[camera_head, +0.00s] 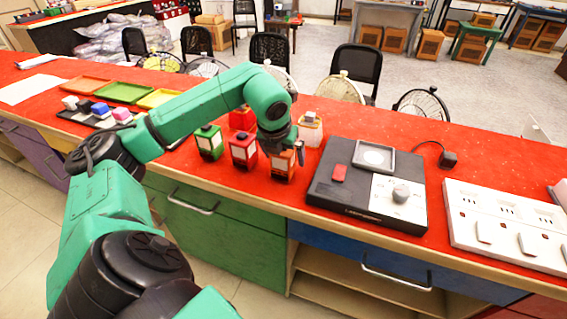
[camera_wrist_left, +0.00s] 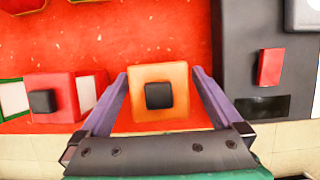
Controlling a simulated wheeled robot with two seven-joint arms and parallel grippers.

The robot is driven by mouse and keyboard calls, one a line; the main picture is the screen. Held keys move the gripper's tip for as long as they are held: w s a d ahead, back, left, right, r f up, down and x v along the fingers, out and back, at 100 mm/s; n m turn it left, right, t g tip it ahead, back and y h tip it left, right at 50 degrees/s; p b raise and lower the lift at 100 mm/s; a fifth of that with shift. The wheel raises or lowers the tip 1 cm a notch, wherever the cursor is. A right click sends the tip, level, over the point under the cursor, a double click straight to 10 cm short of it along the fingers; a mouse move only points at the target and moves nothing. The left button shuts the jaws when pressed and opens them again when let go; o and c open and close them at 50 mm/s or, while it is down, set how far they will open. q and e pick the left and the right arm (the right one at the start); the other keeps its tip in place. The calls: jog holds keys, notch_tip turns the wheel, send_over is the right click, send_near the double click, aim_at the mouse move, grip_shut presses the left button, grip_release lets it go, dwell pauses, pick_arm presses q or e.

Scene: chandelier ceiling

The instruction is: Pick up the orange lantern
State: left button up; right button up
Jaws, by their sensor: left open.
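The orange lantern (camera_head: 283,166) stands on the red counter (camera_head: 335,123) near its front edge, at the right end of a front row of small lanterns. In the left wrist view the orange lantern (camera_wrist_left: 160,88) shows from above, with a black square knob on top. My left gripper (camera_head: 284,148) is over it, pointing down. In the left wrist view the open fingers of my left gripper (camera_wrist_left: 160,105) stand on either side of the lantern, with a narrow gap on the right side. Whether the left finger touches it I cannot tell. My right gripper is not in view.
A red lantern (camera_head: 243,151) stands close on the left, and a green lantern (camera_head: 209,142) is beyond it. A black device (camera_head: 330,190) lies close on the right.

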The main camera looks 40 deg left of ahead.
pick_arm(q)
jog(key=shift+x, duration=1)
jog(key=c, duration=1.6)
jog(key=shift+r, duration=0.1)
jog(key=shift+r, duration=0.1)
